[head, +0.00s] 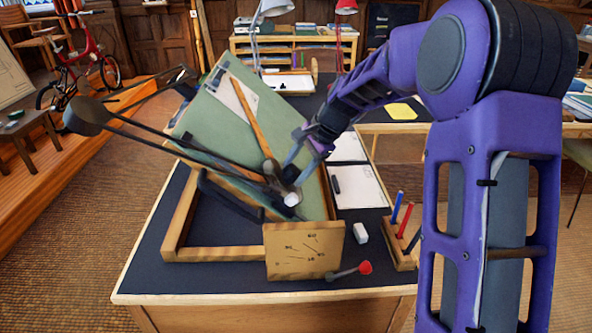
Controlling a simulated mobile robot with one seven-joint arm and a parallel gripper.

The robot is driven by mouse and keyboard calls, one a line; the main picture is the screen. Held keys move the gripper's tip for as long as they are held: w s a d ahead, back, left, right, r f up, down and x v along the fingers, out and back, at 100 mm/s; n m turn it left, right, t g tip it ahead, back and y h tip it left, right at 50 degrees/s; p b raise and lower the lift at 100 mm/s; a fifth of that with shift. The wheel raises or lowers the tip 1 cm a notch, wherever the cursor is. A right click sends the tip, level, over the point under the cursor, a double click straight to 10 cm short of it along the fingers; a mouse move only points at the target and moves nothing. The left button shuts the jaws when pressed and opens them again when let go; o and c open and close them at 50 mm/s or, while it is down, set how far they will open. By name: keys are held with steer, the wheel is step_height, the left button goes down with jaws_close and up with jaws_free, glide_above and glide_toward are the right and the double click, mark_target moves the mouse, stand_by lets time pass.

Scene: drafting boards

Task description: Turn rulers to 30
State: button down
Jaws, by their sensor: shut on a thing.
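A green drafting board (235,125) stands tilted on a wooden frame on the dark-topped desk. A drafting machine with long black arms (150,140) reaches across it to a dark head (275,180) low on the board. A wooden ruler (248,118) runs from this head up and left over a white sheet. A second ruler is not clearly seen. My gripper (290,184) is at the head, shut on its white-ended knob (291,199); the fingers partly hide the grip. A wooden plaque (285,262) with angle lines and small numbers stands at the front; its numbers are hard to read.
A red-ended lever (364,267), a white eraser (360,232) and a pencil holder (398,248) are at the desk's front right. A black counterweight (84,116) sticks out left. My arm covers the right side.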

steer(key=shift+c, duration=0.9)
jaws_free()
steer(key=shift+d+r, duration=0.1)
steer(key=p+v, duration=0.2)
steer(key=v, duration=1.5)
steer(key=shift+r, duration=0.1)
